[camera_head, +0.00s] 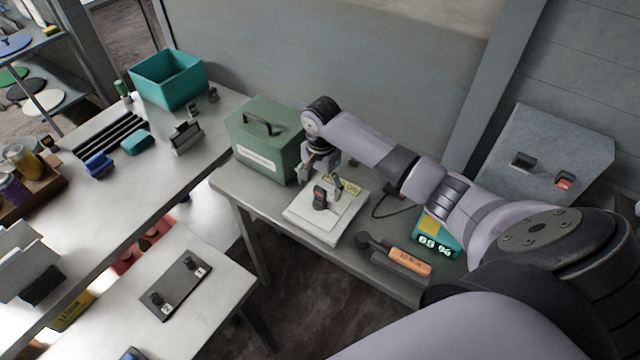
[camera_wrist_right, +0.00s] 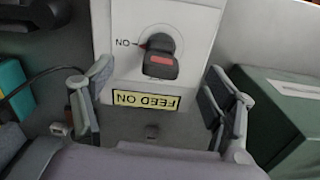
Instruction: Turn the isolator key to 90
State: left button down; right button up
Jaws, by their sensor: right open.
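The isolator key (camera_head: 320,197) is a dark knob standing on a white plate (camera_head: 300,222) on the grey bench. In the right wrist view the key (camera_wrist_right: 160,64) has a red mark on its face, an "ON" mark beside it on the left, and a yellow "FEED ON" label (camera_wrist_right: 146,100) below; the lettering is upside down. My right gripper (camera_head: 321,178) is just above and behind the key, pointing down. In the right wrist view its fingers (camera_wrist_right: 157,80) are wide apart with nothing between them, and the key lies beyond. My left gripper is out of view.
A green box (camera_head: 262,140) with a handle stands close left of the plate. A grey wall box (camera_head: 548,150) is behind. A dark cable runs past the plate.

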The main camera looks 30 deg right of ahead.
jog(key=shift+r, duration=1.95)
